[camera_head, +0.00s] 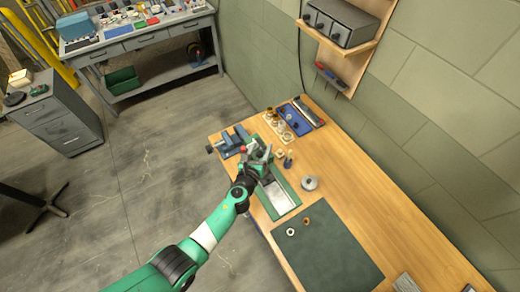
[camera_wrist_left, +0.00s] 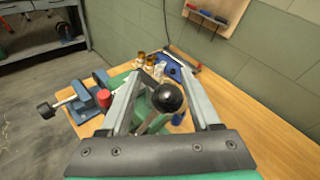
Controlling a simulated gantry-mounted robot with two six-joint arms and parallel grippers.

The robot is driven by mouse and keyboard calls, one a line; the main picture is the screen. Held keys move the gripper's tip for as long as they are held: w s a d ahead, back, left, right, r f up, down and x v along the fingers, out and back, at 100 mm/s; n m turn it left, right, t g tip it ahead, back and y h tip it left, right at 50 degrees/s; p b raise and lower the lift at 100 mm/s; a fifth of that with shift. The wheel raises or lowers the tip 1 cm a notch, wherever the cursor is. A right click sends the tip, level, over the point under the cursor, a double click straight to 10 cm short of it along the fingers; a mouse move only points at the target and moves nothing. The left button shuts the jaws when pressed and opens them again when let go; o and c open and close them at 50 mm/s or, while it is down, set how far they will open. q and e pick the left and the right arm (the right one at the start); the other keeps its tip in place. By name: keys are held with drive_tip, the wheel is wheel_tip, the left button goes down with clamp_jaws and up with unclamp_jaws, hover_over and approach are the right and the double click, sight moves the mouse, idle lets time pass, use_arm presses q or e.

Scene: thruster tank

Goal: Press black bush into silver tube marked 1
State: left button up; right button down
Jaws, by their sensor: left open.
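My left gripper (camera_head: 260,157) is over the far end of a green press-like device (camera_head: 283,187) with a silver plate. In the left wrist view, the left gripper (camera_wrist_left: 162,80) is open. A black ball knob (camera_wrist_left: 168,97) on a metal lever is between its fingers; I cannot tell whether they touch it. The fingers hide much of the device. I cannot make out the black bush or a silver tube marked 1; a small dark piece (camera_head: 288,160) stands beside the device. My right gripper is not in view.
A blue vise (camera_head: 230,143) stands left of the device. A wooden tray of small parts (camera_head: 280,125) and a blue tray (camera_head: 302,115) lie behind. A round grey piece (camera_head: 309,183) is to the right. Two rings (camera_head: 306,221) lie on a dark mat (camera_head: 335,255). The right tabletop is mostly clear.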

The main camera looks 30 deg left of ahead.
use_arm(q)
drive_tip(key=shift+s+d+r, duration=0.1)
drive_tip(key=shift+s+r, duration=0.1)
drive_tip(key=shift+r, duration=0.05)
drive_tip(key=p+v, duration=0.6)
drive_tip(key=v, duration=0.5)
drive_tip(key=shift+f, duration=0.25)
drive_tip(key=shift+s, duration=0.1)
